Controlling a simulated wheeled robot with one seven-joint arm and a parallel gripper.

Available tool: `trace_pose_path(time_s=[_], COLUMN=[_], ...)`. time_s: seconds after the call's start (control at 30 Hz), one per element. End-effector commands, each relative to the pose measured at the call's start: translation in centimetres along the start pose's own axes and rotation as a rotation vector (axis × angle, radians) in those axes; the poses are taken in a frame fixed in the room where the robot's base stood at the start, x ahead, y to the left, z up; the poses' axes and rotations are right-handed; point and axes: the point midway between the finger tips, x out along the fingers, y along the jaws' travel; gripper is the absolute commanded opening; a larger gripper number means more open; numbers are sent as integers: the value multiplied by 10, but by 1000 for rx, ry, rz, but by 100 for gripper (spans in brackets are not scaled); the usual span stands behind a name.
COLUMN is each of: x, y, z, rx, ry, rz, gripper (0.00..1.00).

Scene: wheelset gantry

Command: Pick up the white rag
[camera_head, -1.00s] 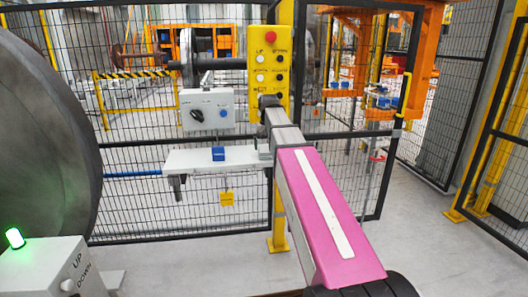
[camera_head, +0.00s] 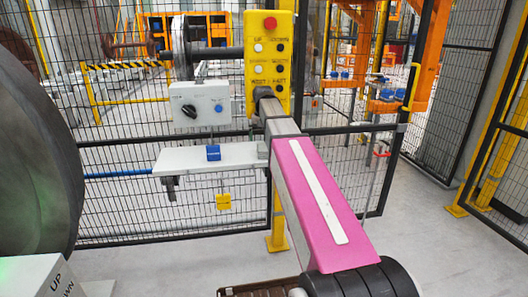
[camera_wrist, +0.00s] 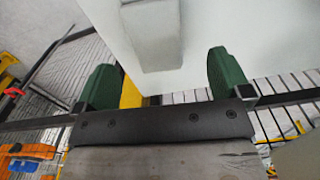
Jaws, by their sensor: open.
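No white rag can be made out for certain. In the wrist view a pale grey-white block with rounded edges (camera_wrist: 150,35) shows against a broad white surface (camera_wrist: 210,25); I cannot tell whether it is the rag. My gripper (camera_wrist: 162,62) is open, its two dark green fingers spread wide, with no object clearly held between them. The pale block shows beyond the gap between the fingers. In the head view my pink arm reaches forward to the right end of a white shelf (camera_head: 190,157), and my gripper is mostly hidden behind the arm.
A blue block (camera_head: 213,153) sits on the shelf. A grey switch box (camera_head: 199,104) and a yellow button panel (camera_head: 269,62) stand above it. Black mesh fencing runs behind. A large grey disc (camera_head: 35,150) fills the left. Floor at the right (camera_head: 420,220) is clear.

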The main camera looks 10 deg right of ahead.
Motion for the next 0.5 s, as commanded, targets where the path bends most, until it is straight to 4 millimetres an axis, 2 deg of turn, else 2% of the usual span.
trace_pose_path(time_s=[0.27,0.5], x=[18,48], y=[1,5], z=[0,0], rx=[0,0], ry=[-1,-1], rz=[0,0], gripper=[96,96])
